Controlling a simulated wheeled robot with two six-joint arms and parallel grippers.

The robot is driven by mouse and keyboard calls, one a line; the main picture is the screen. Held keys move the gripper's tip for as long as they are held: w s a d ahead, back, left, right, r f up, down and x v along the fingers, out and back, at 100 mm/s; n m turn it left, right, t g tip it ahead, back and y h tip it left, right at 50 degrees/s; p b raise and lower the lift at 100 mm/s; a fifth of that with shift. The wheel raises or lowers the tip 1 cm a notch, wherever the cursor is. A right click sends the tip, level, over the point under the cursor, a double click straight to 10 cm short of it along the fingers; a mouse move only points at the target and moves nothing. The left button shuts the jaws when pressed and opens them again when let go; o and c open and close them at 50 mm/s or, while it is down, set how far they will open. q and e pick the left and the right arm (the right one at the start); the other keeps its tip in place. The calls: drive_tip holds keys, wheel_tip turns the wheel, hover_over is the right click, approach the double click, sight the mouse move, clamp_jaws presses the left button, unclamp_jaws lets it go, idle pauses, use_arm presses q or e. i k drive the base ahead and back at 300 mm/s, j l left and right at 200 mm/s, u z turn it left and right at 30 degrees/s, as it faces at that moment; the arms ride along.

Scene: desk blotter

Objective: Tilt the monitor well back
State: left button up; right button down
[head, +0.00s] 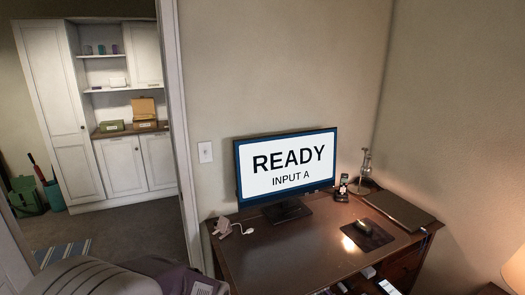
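The monitor (287,148) stands on the brown desk (290,245) near the back wall, on a dark stand (287,211). Its screen is lit and reads READY, INPUT A. The screen faces the front of the desk and looks close to upright; its exact tilt is hard to tell from this single view. Its rear is hidden. Neither of my grippers shows in the head view.
A white charger with cable (223,227) lies left of the stand. Right of the monitor are a cordless phone (343,187), a lamp-like metal item (365,167), a closed laptop (397,210) and a mouse (362,226) on a dark pad. The desk before the stand is clear.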

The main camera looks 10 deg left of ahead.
sight(270, 170)
drive_tip(key=j+z, duration=0.2)
drive_tip(key=j, duration=0.25)
drive_tip(key=k+j+z, duration=0.2)
drive_tip(key=j, duration=0.25)
drive_tip(key=k+j+z, duration=0.15)
drive_tip(key=j, duration=0.3)
drive_tip(key=k+j+z, duration=0.2)
drive_tip(key=j, duration=0.25)
drive_tip(key=i+j+z, duration=0.2)
drive_tip(key=j, duration=0.35)
drive_tip(key=i+j+z, duration=0.2)
drive_tip(key=j, duration=0.4)
drive_tip(key=j+z, duration=0.25)
drive_tip(key=j, duration=0.35)
drive_tip(key=i+j+z, duration=0.2)
drive_tip(key=j, duration=0.45)
drive_tip(key=k+l, duration=0.05)
drive_tip(key=k, duration=0.05)
